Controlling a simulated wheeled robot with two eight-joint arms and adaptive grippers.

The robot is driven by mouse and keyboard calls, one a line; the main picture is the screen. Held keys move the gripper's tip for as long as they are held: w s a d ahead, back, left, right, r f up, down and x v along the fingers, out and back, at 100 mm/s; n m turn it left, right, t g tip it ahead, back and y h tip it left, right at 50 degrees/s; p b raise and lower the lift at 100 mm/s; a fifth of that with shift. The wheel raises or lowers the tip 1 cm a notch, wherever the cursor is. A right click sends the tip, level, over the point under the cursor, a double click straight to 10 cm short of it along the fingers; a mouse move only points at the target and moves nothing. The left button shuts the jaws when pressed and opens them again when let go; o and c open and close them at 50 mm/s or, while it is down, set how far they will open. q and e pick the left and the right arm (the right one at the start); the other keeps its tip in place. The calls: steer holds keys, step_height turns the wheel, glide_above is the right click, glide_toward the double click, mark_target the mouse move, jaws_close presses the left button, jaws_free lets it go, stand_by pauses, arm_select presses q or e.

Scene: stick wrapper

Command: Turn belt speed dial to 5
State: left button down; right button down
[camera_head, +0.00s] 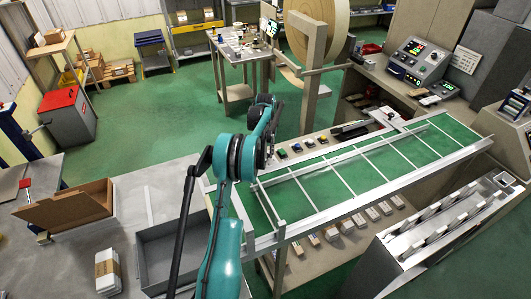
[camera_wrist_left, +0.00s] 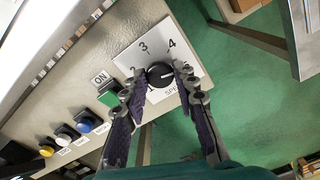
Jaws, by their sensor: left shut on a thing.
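The belt speed dial (camera_wrist_left: 160,75) is a round black knob on a white scale plate (camera_wrist_left: 146,52) in the left wrist view. The numbers 2, 3 and 4 show around it; the place of 5 is hidden by a finger. A light mark shows on the knob, but I cannot tell exactly which number it points to. My left gripper (camera_wrist_left: 161,78) has one finger on each side of the knob and is shut on it. In the head view my left arm (camera_head: 230,210) hides the dial and the fingers. My right gripper is not in view.
A green ON button (camera_wrist_left: 109,93) sits close left of the dial, with blue (camera_wrist_left: 83,125), white and yellow buttons further along the panel. The green conveyor belt (camera_head: 370,170) lies right of my arm. A grey bin (camera_head: 170,245) and open cardboard box (camera_head: 70,210) stand left.

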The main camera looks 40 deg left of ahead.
mark_target(266, 155)
arm_select(q)
steer(key=shift+m, duration=1.3)
steer(key=c, duration=1.2)
jaws_free()
step_height(266, 155, up, 12)
steer(key=shift+d+f, duration=0.1)
